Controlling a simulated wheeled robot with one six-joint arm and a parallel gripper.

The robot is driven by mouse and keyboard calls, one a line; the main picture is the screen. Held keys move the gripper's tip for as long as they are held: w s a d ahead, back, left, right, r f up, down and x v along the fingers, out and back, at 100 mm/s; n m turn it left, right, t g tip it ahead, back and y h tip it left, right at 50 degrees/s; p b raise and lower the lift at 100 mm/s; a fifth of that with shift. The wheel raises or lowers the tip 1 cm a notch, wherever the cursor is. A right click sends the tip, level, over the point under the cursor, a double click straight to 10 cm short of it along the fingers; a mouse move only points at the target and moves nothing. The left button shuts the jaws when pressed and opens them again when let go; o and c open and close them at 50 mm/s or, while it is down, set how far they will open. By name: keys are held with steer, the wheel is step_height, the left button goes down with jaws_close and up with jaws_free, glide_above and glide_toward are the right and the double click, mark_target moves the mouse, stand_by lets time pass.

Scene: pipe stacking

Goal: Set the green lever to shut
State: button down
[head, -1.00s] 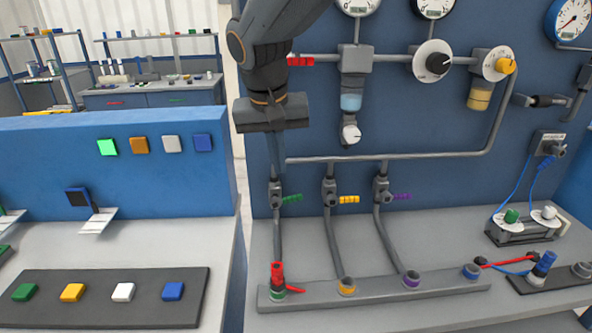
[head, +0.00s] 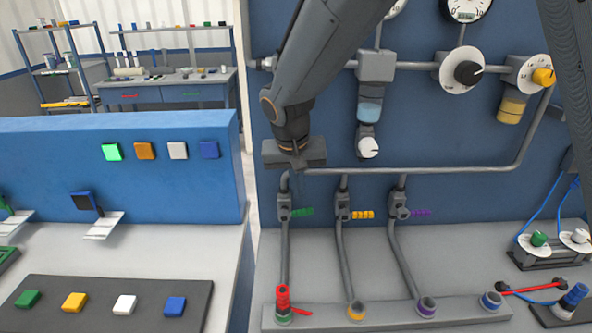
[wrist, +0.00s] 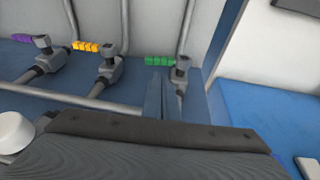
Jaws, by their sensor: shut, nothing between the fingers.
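The green lever (head: 302,212) sticks out level to the right of its valve (head: 285,207), on the left pipe of the blue panel. It also shows in the wrist view (wrist: 159,61). My gripper (wrist: 154,97) is shut and empty, its fingers together just beside the green lever and its valve in the wrist view. I cannot tell whether they touch. In the head view, my gripper's body is above the valve and its fingertips are hard to make out.
A yellow lever (head: 362,215) and a purple lever (head: 420,212) stick out from neighbouring valves to the right. A horizontal pipe (head: 400,170) runs above the valves. A red fitting (head: 283,296) stands below on the grey manifold (head: 385,316).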

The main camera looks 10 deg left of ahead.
steer(key=shift+w+d+f+p, duration=0.1)
steer(key=shift+d+f+p, duration=0.1)
steer(key=shift+f, duration=0.5)
steer(key=shift+d+f+p, duration=0.15)
steer(key=shift+f+p, duration=0.05)
steer(key=shift+f, duration=0.45)
steer(key=shift+w+d+f+p, duration=0.1)
steer(key=shift+d+f+p, duration=0.1)
steer(key=shift+f, duration=0.5)
steer(key=shift+w+d+f+b, duration=0.15)
steer(key=shift+d+f+b, duration=0.6)
steer(key=shift+b, duration=0.3)
steer(key=shift+a, duration=0.1)
steer(key=shift+r+p, duration=0.55)
steer(key=shift+r, duration=0.05)
step_height(320, 180, up, 12)
glide_above(309, 210)
steer(key=s+d, duration=0.2)
steer(key=s, duration=0.1)
steer(key=shift+r+b, duration=0.2)
steer(key=shift+b, duration=0.1)
